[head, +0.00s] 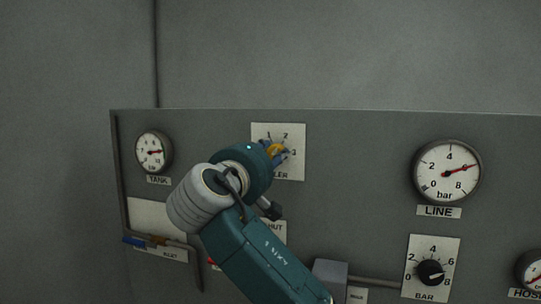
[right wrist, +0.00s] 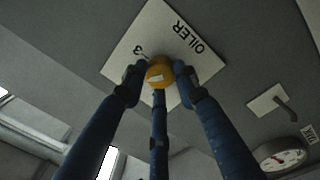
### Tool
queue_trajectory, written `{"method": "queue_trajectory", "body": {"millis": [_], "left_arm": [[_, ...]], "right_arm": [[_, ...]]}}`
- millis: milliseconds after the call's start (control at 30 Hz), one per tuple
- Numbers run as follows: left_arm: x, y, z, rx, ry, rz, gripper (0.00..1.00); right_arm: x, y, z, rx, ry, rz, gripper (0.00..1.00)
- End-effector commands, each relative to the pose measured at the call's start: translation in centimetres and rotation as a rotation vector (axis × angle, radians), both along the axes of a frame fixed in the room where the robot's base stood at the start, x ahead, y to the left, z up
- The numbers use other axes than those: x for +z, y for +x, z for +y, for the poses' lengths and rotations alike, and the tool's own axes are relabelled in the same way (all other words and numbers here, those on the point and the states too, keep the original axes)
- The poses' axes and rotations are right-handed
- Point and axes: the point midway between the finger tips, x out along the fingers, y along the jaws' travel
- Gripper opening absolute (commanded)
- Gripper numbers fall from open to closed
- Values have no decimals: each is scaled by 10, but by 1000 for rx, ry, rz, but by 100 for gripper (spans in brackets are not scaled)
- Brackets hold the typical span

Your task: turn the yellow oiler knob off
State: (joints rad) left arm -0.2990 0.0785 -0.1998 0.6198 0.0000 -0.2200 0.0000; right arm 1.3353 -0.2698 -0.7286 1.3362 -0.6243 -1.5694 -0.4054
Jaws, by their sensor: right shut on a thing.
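The yellow oiler knob (head: 275,150) sits on a white plate (head: 296,171) with numbers, on the grey panel. My right gripper (head: 278,153) is at the knob, and my arm hides part of the plate and its label. In the right wrist view the knob (right wrist: 160,72) has a pale mark on its face, and the white plate (right wrist: 150,32) reads OILER. The blue fingers of my right gripper (right wrist: 158,80) are closed around the knob, touching its sides. The knob's exact setting is hard to read. My left gripper is not in view.
The grey panel (head: 350,150) carries a TANK gauge (head: 154,151) at left, a LINE gauge (head: 447,170) at right and a black BAR knob (head: 431,272) below it. A blue-handled valve (head: 135,241) is at lower left. The panel between plate and LINE gauge is clear.

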Motion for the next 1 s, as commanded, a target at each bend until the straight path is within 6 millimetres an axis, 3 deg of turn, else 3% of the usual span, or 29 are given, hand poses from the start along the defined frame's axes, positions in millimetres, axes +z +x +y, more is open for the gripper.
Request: {"method": "queue_trajectory", "body": {"millis": [567, 1000], "left_arm": [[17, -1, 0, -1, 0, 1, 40], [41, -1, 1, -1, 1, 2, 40]], "right_arm": [[6, 0, -1, -1, -524, 159, 3], [8, 0, -1, -2, -922, 288, 3]]}}
